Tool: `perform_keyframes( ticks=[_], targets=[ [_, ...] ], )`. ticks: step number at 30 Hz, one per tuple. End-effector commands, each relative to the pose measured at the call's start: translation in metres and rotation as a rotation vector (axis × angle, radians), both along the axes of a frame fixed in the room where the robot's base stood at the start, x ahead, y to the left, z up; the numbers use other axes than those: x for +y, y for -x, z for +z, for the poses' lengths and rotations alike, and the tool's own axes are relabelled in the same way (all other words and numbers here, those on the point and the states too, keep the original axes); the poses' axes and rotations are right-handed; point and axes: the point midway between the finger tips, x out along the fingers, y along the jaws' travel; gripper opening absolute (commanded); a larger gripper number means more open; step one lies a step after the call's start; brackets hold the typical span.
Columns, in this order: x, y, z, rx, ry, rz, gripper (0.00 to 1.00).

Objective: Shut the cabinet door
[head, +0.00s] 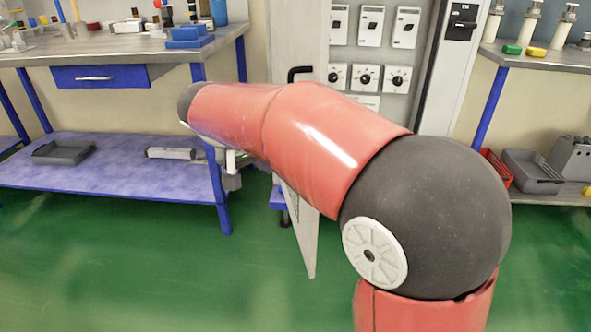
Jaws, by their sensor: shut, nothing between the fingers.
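The grey-white cabinet door (298,28) stands open, swung out to the left of the cabinet (425,60). Its black handle (299,72) shows just above my red arm. The door's lower corner shows below my arm, close to the green floor; my arm hides the middle of the door. The cabinet's inside shows several white switch units and dials. My gripper (232,172) hangs below the far end of my arm, to the left of the door. It is small and partly hidden by my arm, and it looks shut and empty. I cannot tell whether it touches the door.
A workbench (120,46) with blue legs, a drawer and a lower shelf (110,165) stands at left, close to my gripper. Another bench (545,56) stands at right, with bins (530,170) below. Green floor in front is clear.

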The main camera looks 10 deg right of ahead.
Motion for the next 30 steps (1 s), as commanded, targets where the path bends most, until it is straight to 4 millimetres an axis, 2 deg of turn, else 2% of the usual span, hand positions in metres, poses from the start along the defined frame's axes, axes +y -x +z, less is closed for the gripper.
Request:
perform_keyframes(
  ticks=[5, 18, 24, 30],
  targets=[
    [-0.006, -0.008, -0.012, -0.002, 0.005, -0.005, 0.0],
    [-0.048, -0.04, -0.083, 0.002, 0.004, -0.005, 0.0],
    [-0.077, -0.039, -0.078, -0.003, 0.003, -0.005, 0.0],
    [-0.086, -0.039, -0.08, -0.002, 0.003, -0.001, 0.0]
  ],
)
